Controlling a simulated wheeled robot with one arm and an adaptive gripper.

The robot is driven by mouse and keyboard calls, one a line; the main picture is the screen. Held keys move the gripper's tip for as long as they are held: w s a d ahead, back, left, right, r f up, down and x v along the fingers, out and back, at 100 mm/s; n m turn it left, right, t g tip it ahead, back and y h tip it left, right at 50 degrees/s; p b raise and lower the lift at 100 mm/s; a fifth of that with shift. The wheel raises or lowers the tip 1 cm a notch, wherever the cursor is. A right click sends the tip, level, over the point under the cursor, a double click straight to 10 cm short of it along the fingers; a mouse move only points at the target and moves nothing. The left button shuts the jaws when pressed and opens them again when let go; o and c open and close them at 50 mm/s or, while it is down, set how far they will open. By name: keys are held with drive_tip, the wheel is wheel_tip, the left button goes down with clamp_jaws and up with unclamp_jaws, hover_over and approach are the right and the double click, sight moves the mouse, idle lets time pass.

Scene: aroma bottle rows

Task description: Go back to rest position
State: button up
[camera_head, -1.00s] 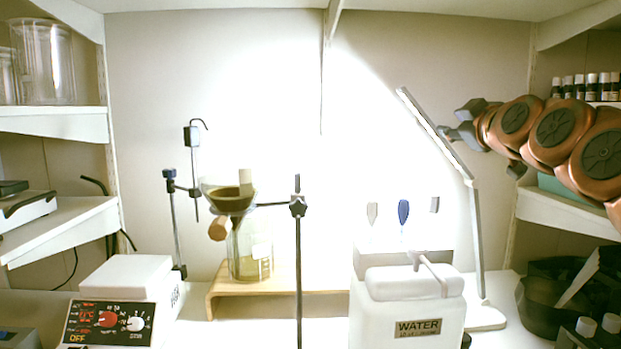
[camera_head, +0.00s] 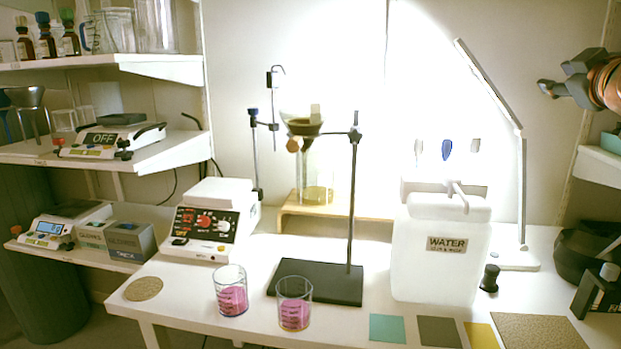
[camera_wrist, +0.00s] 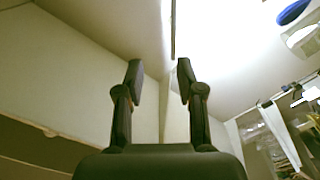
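My gripper (camera_wrist: 158,82) shows in the wrist view with its two dark fingers apart and nothing between them. In the head view my gripper (camera_head: 562,88) is at the upper right edge, raised above the bench and apart from everything, to the right of the desk lamp (camera_head: 490,90). The rest of my arm runs out of the picture on the right.
The white bench (camera_head: 170,300) holds two beakers of pink liquid (camera_head: 232,298) (camera_head: 294,312), a hotplate stirrer (camera_head: 208,222), a ring stand with a black base (camera_head: 318,283) and a white water container (camera_head: 440,260). Shelves (camera_head: 160,145) stand at left. A dark bin-like object (camera_head: 580,255) sits at right.

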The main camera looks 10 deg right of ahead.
drive_tip(key=a+f+g+y, duration=0.6)
drive_tip(key=a+f+g, duration=0.2)
drive_tip(key=a+f, duration=1.75)
drive_tip(key=s+a+f+m+g, duration=0.1)
drive_tip(key=s+a+f+g, duration=0.15)
drive_tip(key=s+f, duration=0.4)
drive_tip(key=s+a+f+m+g, duration=0.15)
drive_tip(key=s+f+g, duration=0.25)
drive_tip(key=f, duration=0.6)
drive_tip(key=s+a+f+m+g, duration=0.1)
drive_tip(key=s+f+g, duration=0.25)
drive_tip(key=s, duration=0.55)
drive_tip(key=s+a+f+m+g, duration=0.1)
drive_tip(key=s+f+g, duration=0.1)
drive_tip(key=s+f, duration=0.45)
wheel_tip(320, 180, up, 27)
drive_tip(key=s+t+p, duration=0.1)
drive_tip(key=s+p, duration=0.1)
drive_tip(key=p, duration=2.1)
drive_tip(key=shift+s+f+p, duration=0.2)
drive_tip(key=shift+s+p, duration=0.15)
drive_tip(key=shift+s, duration=0.05)
